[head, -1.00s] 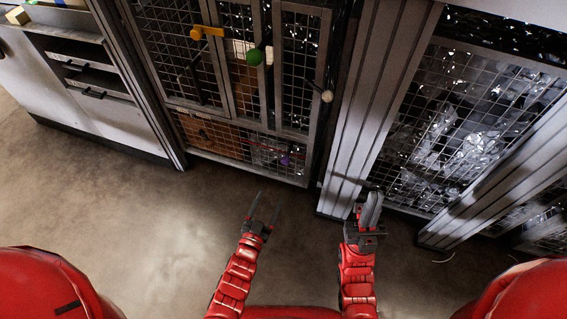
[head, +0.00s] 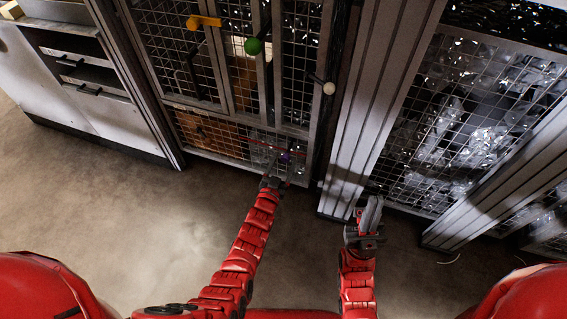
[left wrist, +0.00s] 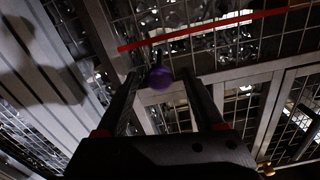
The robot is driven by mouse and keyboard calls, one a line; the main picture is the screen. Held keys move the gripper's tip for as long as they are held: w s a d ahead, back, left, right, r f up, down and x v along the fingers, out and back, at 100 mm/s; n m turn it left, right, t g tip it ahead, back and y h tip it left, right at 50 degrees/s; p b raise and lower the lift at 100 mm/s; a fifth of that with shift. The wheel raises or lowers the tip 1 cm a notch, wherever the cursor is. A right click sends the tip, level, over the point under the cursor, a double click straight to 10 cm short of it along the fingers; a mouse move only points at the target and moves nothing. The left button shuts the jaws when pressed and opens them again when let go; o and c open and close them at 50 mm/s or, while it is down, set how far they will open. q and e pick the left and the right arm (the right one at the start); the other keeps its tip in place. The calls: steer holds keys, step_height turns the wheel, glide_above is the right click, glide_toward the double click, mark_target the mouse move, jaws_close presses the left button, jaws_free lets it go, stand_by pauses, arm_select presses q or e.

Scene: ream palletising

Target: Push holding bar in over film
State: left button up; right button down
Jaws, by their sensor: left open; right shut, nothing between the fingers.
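A purple ball knob (head: 284,156) sits low on the mesh-fronted cabinet. In the left wrist view the purple knob (left wrist: 161,77) appears between my fingertips; I cannot tell whether they touch it. My left gripper (head: 280,165) is open and reaches to the cabinet's lower panel. A thin red bar (head: 290,146) runs across the mesh just above the knob; it also shows in the left wrist view (left wrist: 205,29). My right gripper (head: 370,207) is shut and empty, low in front of the grey post. I cannot tell which part is the film.
Above are a yellow handle (head: 203,22), a green ball knob (head: 254,46) and a white ball knob (head: 328,88), which stick out from the cabinet. A ribbed grey post (head: 372,95) stands right of it. The floor (head: 130,210) at left is clear.

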arm_select(q)
jaws_close()
stand_by(1.4)
